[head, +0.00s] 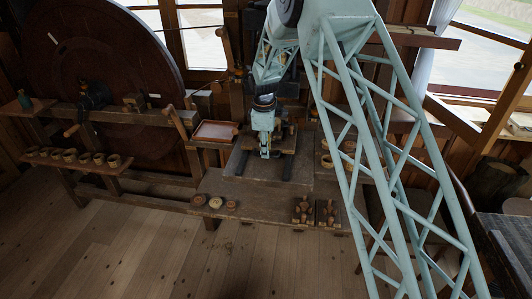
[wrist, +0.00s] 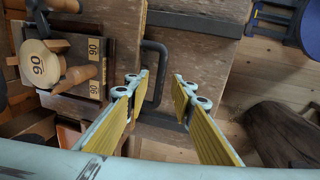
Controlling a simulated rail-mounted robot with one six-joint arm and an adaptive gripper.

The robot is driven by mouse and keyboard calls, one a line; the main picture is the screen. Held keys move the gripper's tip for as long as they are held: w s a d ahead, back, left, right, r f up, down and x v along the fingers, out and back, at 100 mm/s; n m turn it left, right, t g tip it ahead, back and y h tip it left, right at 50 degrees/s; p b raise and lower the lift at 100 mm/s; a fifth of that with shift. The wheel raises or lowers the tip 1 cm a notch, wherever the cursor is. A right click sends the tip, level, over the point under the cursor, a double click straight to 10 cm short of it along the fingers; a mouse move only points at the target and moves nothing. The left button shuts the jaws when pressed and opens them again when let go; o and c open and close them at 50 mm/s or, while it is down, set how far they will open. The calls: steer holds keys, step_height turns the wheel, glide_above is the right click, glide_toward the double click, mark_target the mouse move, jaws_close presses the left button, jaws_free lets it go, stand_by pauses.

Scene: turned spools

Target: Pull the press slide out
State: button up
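The press slide is a wooden board (wrist: 113,18) with a dark bar handle (wrist: 164,62) on its edge in the wrist view. A pale spool marked 90 (wrist: 38,64) with brown pegs stands on a dark plate with matching 90 labels. My gripper (wrist: 160,80) is open, its yellow-padded fingers apart. The handle's bar shows between the two fingertips; I cannot tell whether either touches it. In the head view my gripper (head: 265,152) points down at the slide's front on the bench, and it and the arm hide the handle.
Round wooden pieces (head: 215,203) lie at the bench's front left, and small wooden blocks (head: 303,210) at its front right. A large dark wheel (head: 100,75) stands at the left. The floor in front is clear.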

steer(key=shift+w+f, duration=0.2)
steer(key=shift+f, duration=0.8)
jaws_close()
